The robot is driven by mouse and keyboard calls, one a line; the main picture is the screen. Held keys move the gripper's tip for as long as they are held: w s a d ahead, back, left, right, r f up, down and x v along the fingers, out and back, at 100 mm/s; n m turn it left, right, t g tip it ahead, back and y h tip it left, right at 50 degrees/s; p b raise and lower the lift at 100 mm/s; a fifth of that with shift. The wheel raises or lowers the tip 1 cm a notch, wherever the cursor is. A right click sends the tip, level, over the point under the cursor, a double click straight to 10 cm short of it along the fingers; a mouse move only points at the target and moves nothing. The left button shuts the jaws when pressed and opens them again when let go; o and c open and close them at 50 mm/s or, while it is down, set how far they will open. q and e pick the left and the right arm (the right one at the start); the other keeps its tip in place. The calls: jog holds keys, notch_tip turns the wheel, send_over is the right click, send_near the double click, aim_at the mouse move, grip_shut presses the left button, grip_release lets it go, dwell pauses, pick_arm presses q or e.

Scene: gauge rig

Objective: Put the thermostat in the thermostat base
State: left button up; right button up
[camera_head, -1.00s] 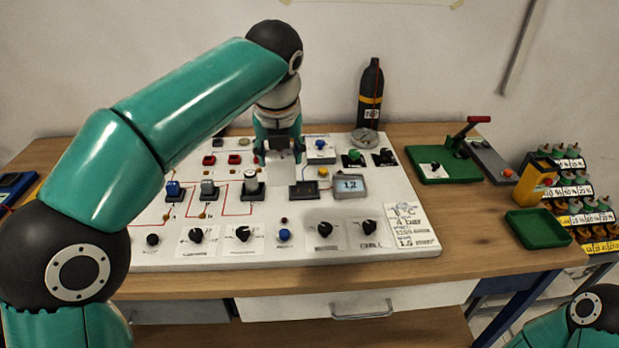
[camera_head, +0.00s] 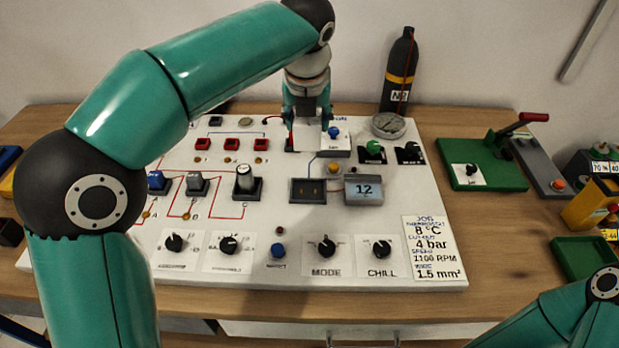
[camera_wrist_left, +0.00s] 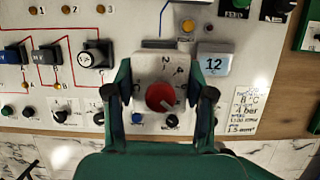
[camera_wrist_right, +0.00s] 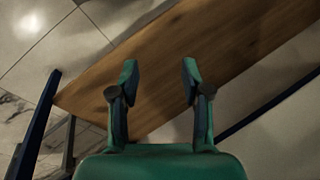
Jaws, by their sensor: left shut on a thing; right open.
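The thermostat (camera_wrist_left: 155,88), a white block with a red knob and dial marks, is between the fingers of my left gripper (camera_wrist_left: 162,93), which is shut on it. In the head view, the left gripper (camera_head: 307,133) hangs over the rear middle of the white board; the thermostat shows only as a partly hidden pale patch there. The thermostat base (camera_head: 308,191), a dark square socket with small slots, lies on the board in front of this gripper, left of the display. In the left wrist view the thermostat mostly covers the base's area. My right gripper (camera_wrist_right: 155,85) is open and empty.
The display (camera_head: 364,190) reading 12 stands right beside the base. A blue-button unit (camera_head: 335,138) and a gauge (camera_head: 388,125) are near the left gripper. A table edge (camera_wrist_right: 170,60) lies below my right gripper.

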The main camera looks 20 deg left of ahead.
pick_arm(q)
notch_tip(320, 180, down, 15)
jog(key=shift+r+b, duration=0.15)
jog(key=shift+b, duration=0.95)
jog(key=o, duration=1.3)
jog(key=shift+d, duration=0.1)
jog(key=p+v, duration=0.1)
jog(key=v, duration=1.1)
